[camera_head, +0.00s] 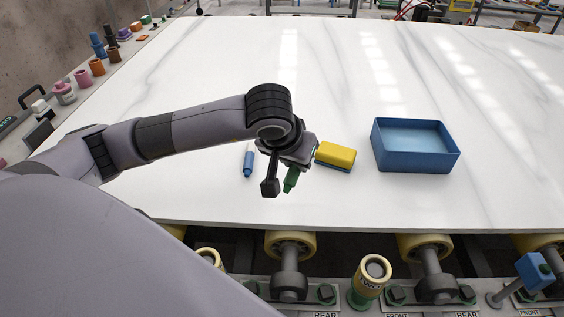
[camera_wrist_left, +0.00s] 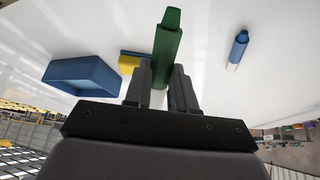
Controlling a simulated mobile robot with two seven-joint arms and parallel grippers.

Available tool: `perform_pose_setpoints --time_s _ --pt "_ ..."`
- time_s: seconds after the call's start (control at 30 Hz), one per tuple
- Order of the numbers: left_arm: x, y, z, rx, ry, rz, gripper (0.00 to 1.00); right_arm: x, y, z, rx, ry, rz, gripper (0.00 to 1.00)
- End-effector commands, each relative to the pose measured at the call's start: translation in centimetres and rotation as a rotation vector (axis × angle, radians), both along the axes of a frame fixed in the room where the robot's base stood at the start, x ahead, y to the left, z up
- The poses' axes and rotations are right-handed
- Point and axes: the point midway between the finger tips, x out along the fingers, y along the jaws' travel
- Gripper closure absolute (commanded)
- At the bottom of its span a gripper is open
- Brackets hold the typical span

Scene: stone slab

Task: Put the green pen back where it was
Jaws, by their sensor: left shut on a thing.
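The green pen (camera_head: 290,180) is held by my left gripper (camera_head: 282,184) over the front middle of the white slab (camera_head: 200,195). In the left wrist view the green pen (camera_wrist_left: 167,40) stands out between the two dark fingers of my left gripper (camera_wrist_left: 162,85), which are shut on it. In the head view its lower end points down toward the slab; I cannot tell whether it touches. A blue pen (camera_head: 248,164) with a white body lies just left of the gripper; it also shows in the left wrist view (camera_wrist_left: 238,48). My right gripper is not in view.
A yellow and blue sponge (camera_head: 336,156) lies right of the gripper. Farther right is an open, empty-looking blue tray (camera_head: 415,165). Rollers line the slab's front edge, with a yellow-topped can (camera_head: 371,278) below. Several small colored items stand along the left edge. The slab's back is clear.

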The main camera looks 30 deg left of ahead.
Motion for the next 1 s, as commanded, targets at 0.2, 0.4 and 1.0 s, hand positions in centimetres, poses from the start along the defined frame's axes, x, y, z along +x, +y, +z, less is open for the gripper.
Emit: perform_pose_setpoints --time_s 0.2,0.4,1.0 --pt "4.7 4.0 1.5 -0.031 0.133 0.160 1.00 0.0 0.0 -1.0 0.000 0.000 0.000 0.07" --pt "7.3 6.8 3.9 -0.073 0.260 0.276 1.00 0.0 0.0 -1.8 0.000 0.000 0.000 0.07" --pt "8.8 9.4 8.1 -0.157 0.475 0.402 1.00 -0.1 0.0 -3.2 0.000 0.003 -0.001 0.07"
